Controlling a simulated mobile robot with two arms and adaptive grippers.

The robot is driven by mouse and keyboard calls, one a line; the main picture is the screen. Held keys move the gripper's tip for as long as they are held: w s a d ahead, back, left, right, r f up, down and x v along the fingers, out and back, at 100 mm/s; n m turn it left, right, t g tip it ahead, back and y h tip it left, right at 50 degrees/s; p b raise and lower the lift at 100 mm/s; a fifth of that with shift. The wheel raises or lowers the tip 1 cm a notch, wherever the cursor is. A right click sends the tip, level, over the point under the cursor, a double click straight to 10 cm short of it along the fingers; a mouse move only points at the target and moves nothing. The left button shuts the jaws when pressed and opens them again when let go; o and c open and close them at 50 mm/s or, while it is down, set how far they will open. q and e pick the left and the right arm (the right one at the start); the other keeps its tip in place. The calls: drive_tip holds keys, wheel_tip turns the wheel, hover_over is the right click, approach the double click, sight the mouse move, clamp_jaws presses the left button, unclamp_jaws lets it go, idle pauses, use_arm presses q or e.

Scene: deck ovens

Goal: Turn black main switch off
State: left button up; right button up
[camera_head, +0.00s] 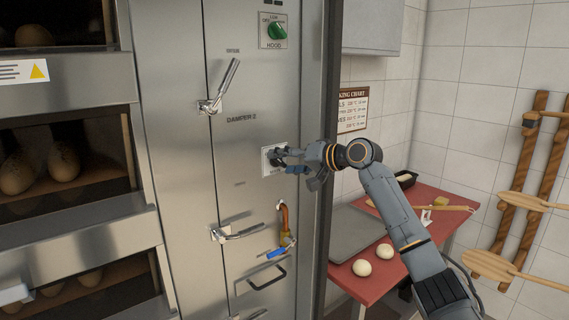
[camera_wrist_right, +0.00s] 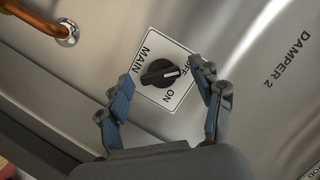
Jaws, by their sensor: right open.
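The black main switch (camera_wrist_right: 160,73) is a round knob with a raised grip bar on a white plate (camera_wrist_right: 147,47) lettered MAIN, OFF and ON. In the wrist view, the bar's pale-marked end points right, close to the partly covered OFF lettering. My right gripper (camera_head: 287,162) is open at the plate in the head view, its fingers hiding most of the knob. In the wrist view, its blue-padded fingers (camera_wrist_right: 163,80) stand on either side of the knob with gaps visible; contact does not show. My left gripper is out of view.
On the steel panel are a damper lever (camera_head: 225,85) above, a lower latch handle (camera_head: 238,233), a copper pipe (camera_head: 284,218) and a green HOOD knob (camera_head: 277,31). A red table (camera_head: 385,292) stands right of the panel with a tray (camera_head: 365,232) and pale round items.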

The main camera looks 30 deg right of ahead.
drive_tip(key=v, duration=1.1)
drive_tip(key=shift+s, duration=0.35)
